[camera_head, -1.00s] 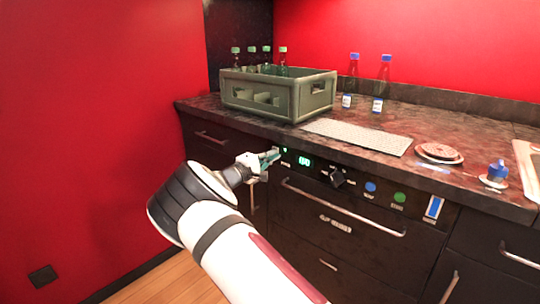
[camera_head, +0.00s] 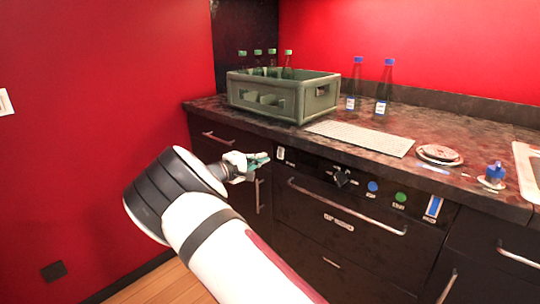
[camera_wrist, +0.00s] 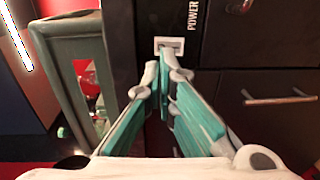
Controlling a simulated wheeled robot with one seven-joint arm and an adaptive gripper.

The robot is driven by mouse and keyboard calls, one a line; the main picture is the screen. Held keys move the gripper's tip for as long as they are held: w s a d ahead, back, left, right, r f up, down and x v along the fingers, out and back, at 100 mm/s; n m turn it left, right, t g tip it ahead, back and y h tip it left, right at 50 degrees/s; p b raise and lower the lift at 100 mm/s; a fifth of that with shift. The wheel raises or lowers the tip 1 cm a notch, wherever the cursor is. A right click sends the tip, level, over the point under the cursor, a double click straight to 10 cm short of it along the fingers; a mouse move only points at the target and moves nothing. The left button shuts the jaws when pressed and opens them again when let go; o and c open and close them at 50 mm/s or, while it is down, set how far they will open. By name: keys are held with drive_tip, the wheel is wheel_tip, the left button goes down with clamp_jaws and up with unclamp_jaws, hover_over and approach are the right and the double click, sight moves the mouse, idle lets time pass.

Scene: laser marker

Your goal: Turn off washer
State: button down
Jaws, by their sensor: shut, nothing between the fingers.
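The washer (camera_head: 330,205) is the dark front under the counter, with a control panel along its top. At the panel's left end is a small white power switch (camera_head: 281,153). The wrist view shows the switch (camera_wrist: 190,22) beside the word POWER, just past my fingertips. The panel shows no lit display. A black knob (camera_head: 341,178), a blue button (camera_head: 372,187) and a green button (camera_head: 400,197) sit farther right.
Handles (camera_head: 345,207) stick out from the fronts. Floor at lower left is clear.

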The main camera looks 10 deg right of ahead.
drive_tip(key=shift+p+v, duration=0.35)
drive_tip(key=shift+v, duration=2.4)
drive_tip(key=shift+r, duration=0.1)
drive_tip(key=s+d+r+m+g+y, duration=0.1)
drive_tip(key=s+d+r+m+g, duration=0.35)
drive_tip(key=s+d, duration=0.5)
drive_tip(key=s+d+r+m+g+y, duration=0.25)
drive_tip(key=s+d+g+y, duration=0.35)
drive_tip(key=s, duration=0.8)
drive_tip(key=s+a+r+t+y, duration=0.1)
drive_tip(key=s+a+y, duration=0.2)
drive_tip(key=s, duration=1.5)
drive_tip(key=s+a+y, duration=0.4)
drive_tip(key=s, duration=1.4)
wheel_tip(320, 180, up, 22)
drive_tip(key=t+p, duration=0.3)
drive_tip(key=p, duration=1.7)
drive_tip(key=shift+w+t, duration=0.25)
drive_tip(key=shift+t, duration=0.1)
